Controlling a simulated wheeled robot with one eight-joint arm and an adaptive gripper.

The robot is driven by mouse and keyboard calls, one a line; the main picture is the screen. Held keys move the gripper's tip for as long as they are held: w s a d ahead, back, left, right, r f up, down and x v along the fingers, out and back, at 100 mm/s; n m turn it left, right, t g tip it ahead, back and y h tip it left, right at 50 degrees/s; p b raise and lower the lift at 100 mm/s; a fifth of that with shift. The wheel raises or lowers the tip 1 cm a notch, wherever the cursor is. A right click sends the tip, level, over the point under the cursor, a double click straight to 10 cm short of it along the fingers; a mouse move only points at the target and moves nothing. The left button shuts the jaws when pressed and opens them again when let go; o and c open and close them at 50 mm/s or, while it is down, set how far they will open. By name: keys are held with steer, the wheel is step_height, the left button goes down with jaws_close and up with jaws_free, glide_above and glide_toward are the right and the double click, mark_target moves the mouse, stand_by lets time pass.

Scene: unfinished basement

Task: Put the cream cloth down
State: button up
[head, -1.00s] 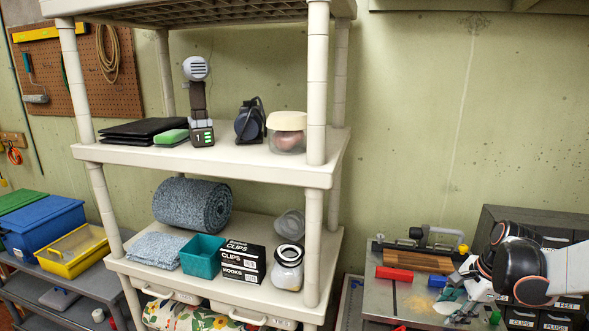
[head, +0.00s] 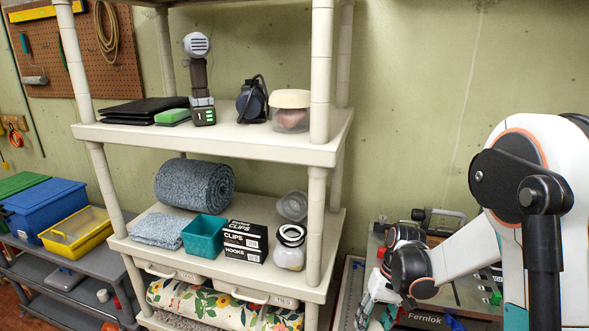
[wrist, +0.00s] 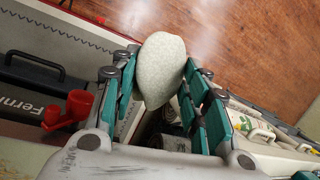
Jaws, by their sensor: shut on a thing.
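The cream cloth (wrist: 160,68) shows in the wrist view as a rounded, pale, speckled bundle between the fingers. My gripper (wrist: 160,82) is shut on it, with teal finger pads on both sides. The cloth is held up, with brown floor beyond it and bins or shelves below. In the head view my gripper (head: 374,304) is at the lower middle right, just right of the shelf unit. There the cloth cannot be told apart from the fingers.
A beige shelf unit (head: 240,154) stands left, its middle shelves loaded. A floral roll (head: 215,303) lies low in it. A case marked Fernlok (head: 418,318) is beside my gripper; a red object (wrist: 72,112) is near it. Open brown floor (wrist: 255,45) shows in the wrist view.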

step_height(320, 180, down, 8)
steer(key=b, duration=0.6)
steer(key=shift+r+b, duration=0.25)
steer(key=shift+b, duration=0.1)
steer(key=shift+d, duration=0.2)
